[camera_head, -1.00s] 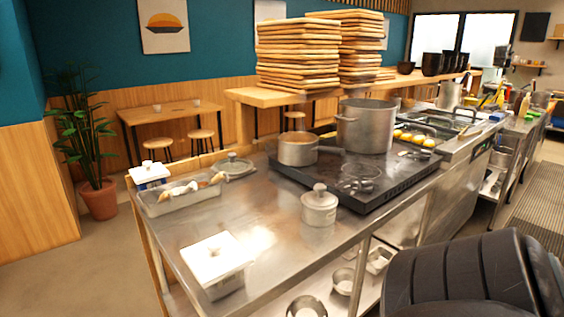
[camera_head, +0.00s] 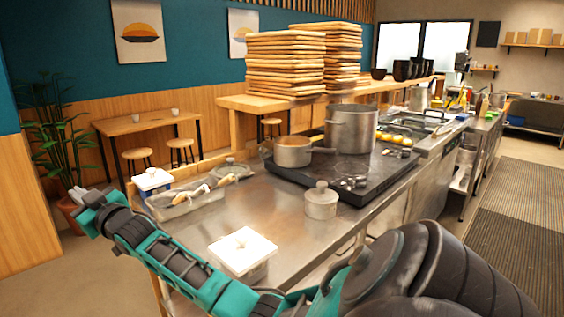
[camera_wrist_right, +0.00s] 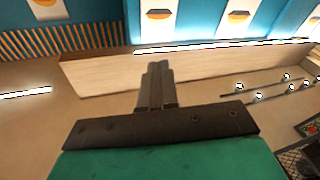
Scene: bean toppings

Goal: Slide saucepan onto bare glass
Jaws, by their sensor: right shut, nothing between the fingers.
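The saucepan (camera_head: 292,153) is a small metal pan with brownish contents, on the back-left part of the black glass cooktop (camera_head: 318,178). Its handle (camera_head: 323,150) points right, toward the large stockpot (camera_head: 352,130). A bare strip of glass lies in front of the saucepan. My right gripper (camera_head: 78,193) is shut and empty, at the far left of the head view, well away from the saucepan and left of the counter. In the right wrist view its fingers (camera_wrist_right: 156,85) are together with nothing between them. My left gripper is not in view.
A white-lidded container (camera_head: 242,252) is nearer. Shiny metal items (camera_head: 352,182) rest on the glass.

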